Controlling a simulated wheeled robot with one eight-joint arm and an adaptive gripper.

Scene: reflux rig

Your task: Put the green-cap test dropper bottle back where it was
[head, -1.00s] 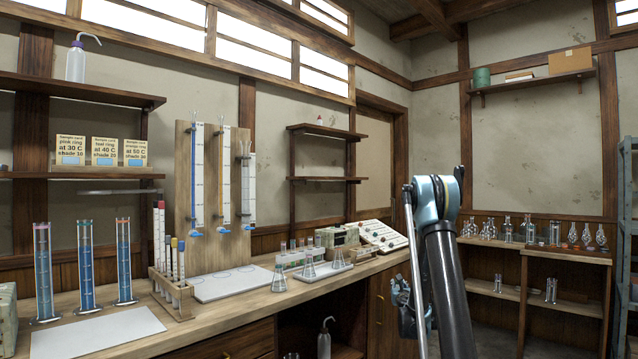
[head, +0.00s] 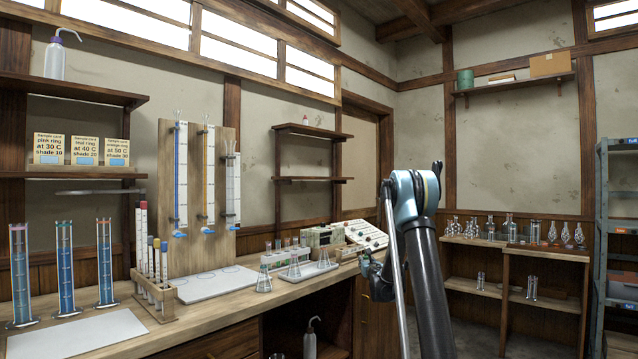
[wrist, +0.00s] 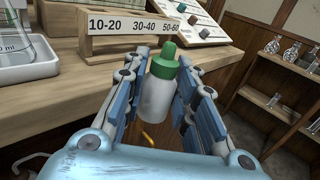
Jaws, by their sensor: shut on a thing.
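The green-cap dropper bottle (wrist: 159,88) is white-bodied and upright between the two finger pads in the wrist view. My gripper (wrist: 158,100) is shut on it. In the head view my gripper (head: 370,268) is small and partly hidden behind my arm, near the right end of the bench front. In the wrist view the bottle is in front of the bench edge, near a wooden box labelled 10-20, 30-40, 50-60 (wrist: 140,24).
A sloped white panel with coloured knobs (head: 366,234) stands at the bench's right end. A small wall shelf (head: 310,180) hangs above. Glassware shelves (head: 515,248) stand at the right.

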